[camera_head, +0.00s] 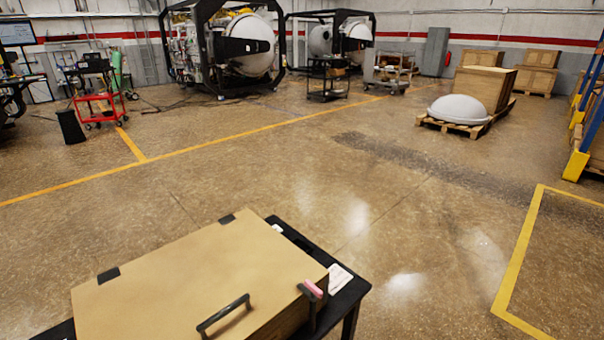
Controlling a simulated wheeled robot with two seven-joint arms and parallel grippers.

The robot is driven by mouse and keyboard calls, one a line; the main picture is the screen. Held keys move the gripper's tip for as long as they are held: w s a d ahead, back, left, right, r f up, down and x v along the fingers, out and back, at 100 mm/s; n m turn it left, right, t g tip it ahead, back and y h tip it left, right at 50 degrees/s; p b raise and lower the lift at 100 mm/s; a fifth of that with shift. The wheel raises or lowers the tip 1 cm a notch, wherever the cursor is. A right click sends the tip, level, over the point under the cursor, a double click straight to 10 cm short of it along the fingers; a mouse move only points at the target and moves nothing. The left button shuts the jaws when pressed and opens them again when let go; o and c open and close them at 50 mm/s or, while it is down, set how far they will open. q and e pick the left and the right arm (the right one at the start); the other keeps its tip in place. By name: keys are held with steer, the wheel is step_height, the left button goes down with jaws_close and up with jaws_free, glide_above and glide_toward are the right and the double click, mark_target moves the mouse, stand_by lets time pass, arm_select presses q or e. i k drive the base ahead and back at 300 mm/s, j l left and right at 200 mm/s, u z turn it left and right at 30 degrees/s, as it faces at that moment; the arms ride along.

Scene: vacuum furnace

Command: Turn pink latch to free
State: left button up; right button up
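The pink latch (313,289) is a small pink piece at the front right corner of a tan wooden box (190,275). It sits beside a dark bracket (307,302) on the box's edge. A dark bar handle (223,313) stands on the lid near its front edge. Two dark hinges sit along the lid's back edge, and the lid looks closed. I cannot tell from here how the latch is turned. Neither of my grippers is in view.
The box stands on a black table (345,300) with a white label beside it. The floor beyond is open. A pallet with a white dome (458,109), a red cart (97,106), a black cart (328,79) and the furnaces (240,48) are farther back.

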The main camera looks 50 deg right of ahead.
mark_target(308, 289)
steer(key=z, duration=1.6)
